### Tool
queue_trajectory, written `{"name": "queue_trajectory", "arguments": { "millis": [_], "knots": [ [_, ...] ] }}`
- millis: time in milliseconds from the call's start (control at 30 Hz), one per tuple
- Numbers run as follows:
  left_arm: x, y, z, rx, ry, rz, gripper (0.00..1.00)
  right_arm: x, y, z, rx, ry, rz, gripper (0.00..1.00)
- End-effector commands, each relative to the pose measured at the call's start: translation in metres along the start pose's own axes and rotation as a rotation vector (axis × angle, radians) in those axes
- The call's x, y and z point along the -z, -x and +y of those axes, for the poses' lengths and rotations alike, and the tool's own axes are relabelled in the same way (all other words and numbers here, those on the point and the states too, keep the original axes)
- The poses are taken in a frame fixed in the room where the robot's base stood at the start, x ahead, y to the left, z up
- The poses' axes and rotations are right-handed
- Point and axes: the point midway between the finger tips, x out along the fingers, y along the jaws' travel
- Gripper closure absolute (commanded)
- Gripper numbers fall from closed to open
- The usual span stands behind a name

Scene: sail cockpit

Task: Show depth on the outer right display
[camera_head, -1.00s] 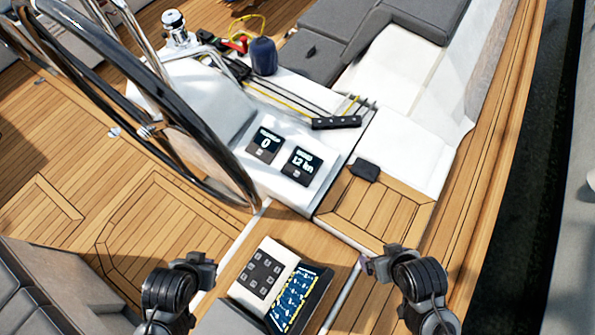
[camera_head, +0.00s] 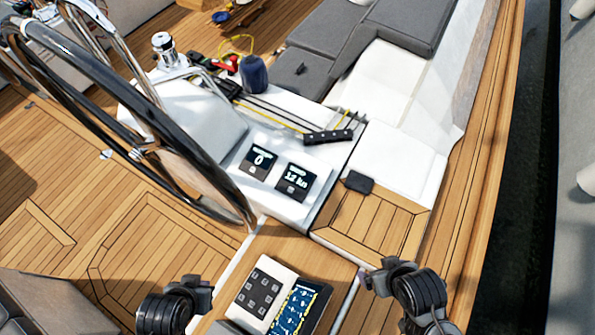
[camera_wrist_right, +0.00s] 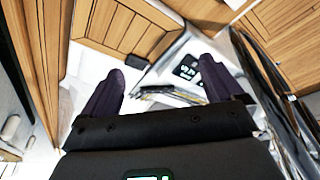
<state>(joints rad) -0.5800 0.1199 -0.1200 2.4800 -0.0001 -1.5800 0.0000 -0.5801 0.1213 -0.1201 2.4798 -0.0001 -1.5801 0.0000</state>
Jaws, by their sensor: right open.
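Two small dark displays sit side by side on the white console. The outer right display (camera_head: 296,182) reads "12 kn", with a small button mark below the number. The left display (camera_head: 259,163) reads "0". My right gripper (camera_head: 366,277) is at the lower right, in front of the console and well short of the displays. In the right wrist view its two dark fingers (camera_wrist_right: 158,85) are apart with nothing between them, and a display (camera_wrist_right: 187,67) shows near one fingertip. My left gripper (camera_head: 203,292) is at the lower left, beside the keypad; its fingers are too small to read.
A keypad (camera_head: 263,287) and a lit chart screen (camera_head: 299,307) lie between my grippers. The steering wheel (camera_head: 120,120) stands left of the console. A black switch bar (camera_head: 328,136) and a dark pad (camera_head: 359,182) lie near the displays.

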Motion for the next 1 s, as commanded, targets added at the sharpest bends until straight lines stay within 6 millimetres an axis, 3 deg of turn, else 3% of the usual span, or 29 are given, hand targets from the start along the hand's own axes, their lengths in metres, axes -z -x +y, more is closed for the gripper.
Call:
{"name": "queue_trajectory", "arguments": {
  "millis": [67, 600, 1000],
  "knots": [
    [0.0000, 0.0000, 0.0000, 0.000, 0.000, 0.000, 1.00, 0.0002, 0.0000, -0.0005, 0.002, -0.002, 0.000, 0.19],
    [0.0000, 0.0000, 0.0000, 0.000, 0.000, 0.000, 1.00, 0.0004, 0.0001, -0.0012, 0.004, -0.005, 0.001, 1.00],
    [0.0000, 0.0000, 0.0000, 0.000, 0.000, 0.000, 1.00, -0.0002, 0.0000, 0.0010, -0.003, 0.004, 0.000, 1.00]
  ]
}}
